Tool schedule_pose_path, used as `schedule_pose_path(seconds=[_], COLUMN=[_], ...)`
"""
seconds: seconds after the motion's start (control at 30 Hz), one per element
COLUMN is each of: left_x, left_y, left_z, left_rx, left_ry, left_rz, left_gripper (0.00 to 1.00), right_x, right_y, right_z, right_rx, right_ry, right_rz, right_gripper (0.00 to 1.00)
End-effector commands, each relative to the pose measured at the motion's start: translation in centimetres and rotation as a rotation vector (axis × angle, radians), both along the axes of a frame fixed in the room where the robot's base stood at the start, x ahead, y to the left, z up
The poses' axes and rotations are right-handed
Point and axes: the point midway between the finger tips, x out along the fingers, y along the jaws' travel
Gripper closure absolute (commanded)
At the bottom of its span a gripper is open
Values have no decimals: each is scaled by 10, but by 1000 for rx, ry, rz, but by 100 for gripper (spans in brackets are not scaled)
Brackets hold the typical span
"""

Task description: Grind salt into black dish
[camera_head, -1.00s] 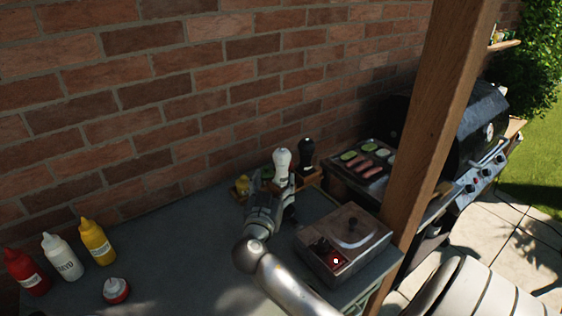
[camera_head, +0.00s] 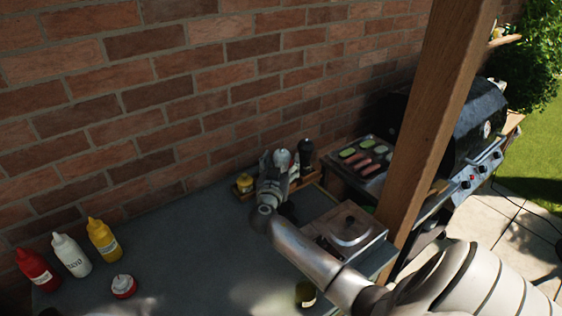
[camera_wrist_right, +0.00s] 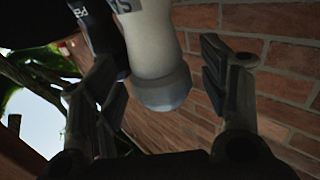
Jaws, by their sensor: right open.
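The white salt grinder (camera_head: 282,158) stands at the wooden rack (camera_head: 312,181) by the brick wall, its lower part hidden by my right gripper (camera_head: 275,178). In the right wrist view the white grinder (camera_wrist_right: 152,45) lies between the two spread fingers of that gripper (camera_wrist_right: 163,72), with a gap on the right side. The gripper is open around it. The black grinder (camera_head: 306,151) stands just to the right, and it shows behind the left finger in the wrist view (camera_wrist_right: 98,28). I cannot make out a black dish. My left gripper is out of view.
Red (camera_head: 38,270), white (camera_head: 71,256) and yellow (camera_head: 103,240) bottles and a small red-and-white container (camera_head: 123,287) stand left. A small jar (camera_head: 306,294) is near the front. The middle-left tabletop is clear.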

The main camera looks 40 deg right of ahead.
Motion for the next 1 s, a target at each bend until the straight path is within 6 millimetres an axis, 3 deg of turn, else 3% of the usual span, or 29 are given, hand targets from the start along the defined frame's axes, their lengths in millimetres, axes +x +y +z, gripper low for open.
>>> schedule_pose_path(seconds=[0.1,0.43,0.77,1.0], left_x=[0,0,0,0], left_y=[0,0,0,0], left_z=[0,0,-5,-18], left_rx=[0,0,0,0], left_ry=[0,0,0,0], left_rz=[0,0,0,0], left_gripper=[60,60,60,60], right_x=[0,0,-1,-4], right_y=[0,0,-1,-3], right_z=[0,0,-1,-3], right_rx=[0,-1,-2,-4], right_ry=[0,1,1,0], right_rz=[0,0,40,159], right_gripper=[35,77,77,77])
